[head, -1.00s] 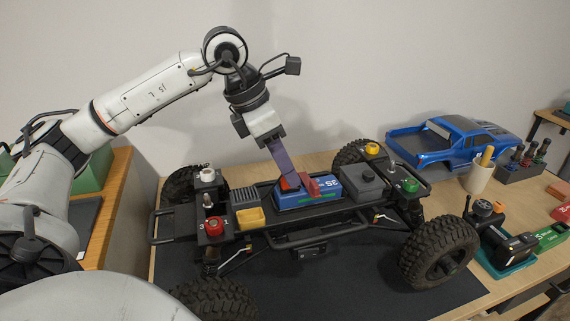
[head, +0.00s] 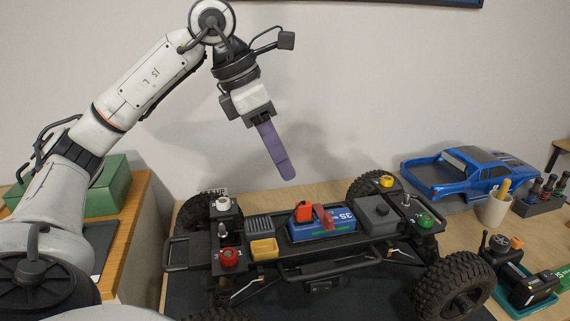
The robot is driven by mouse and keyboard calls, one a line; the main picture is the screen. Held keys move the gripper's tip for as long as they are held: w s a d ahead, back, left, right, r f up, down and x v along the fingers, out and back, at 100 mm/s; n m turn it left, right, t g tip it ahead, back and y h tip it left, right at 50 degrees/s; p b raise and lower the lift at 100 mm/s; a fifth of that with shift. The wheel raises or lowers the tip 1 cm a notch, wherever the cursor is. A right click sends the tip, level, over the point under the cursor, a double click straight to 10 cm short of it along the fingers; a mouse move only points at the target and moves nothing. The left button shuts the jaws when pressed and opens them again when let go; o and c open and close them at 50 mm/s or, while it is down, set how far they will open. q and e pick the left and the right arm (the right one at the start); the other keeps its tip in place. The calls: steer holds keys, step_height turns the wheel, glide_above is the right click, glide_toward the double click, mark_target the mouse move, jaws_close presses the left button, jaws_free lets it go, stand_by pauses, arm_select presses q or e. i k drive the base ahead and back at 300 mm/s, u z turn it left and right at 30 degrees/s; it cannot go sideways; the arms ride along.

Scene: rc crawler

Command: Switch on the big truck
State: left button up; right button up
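The big truck is a bare black chassis (head: 275,226) with large knobby tyres, standing on a dark mat on the table. A blue battery pack (head: 322,231) lies in its middle, with an orange-red plug (head: 304,211) and a darker red piece (head: 323,217) on top. A red knob (head: 229,257) and a silver toggle-like post (head: 222,231) sit at its left end. A green knob (head: 425,220) and another silver post (head: 407,200) sit at its right end. My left gripper (head: 288,174) hangs above the battery, apart from it; its purple fingers overlap, hiding any gap. My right gripper is out of view.
A black device (head: 524,284) in a teal tray is at the front right. A green box (head: 107,187) stands at left.

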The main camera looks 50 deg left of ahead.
mark_target(326, 286)
steer(key=k, duration=1.5)
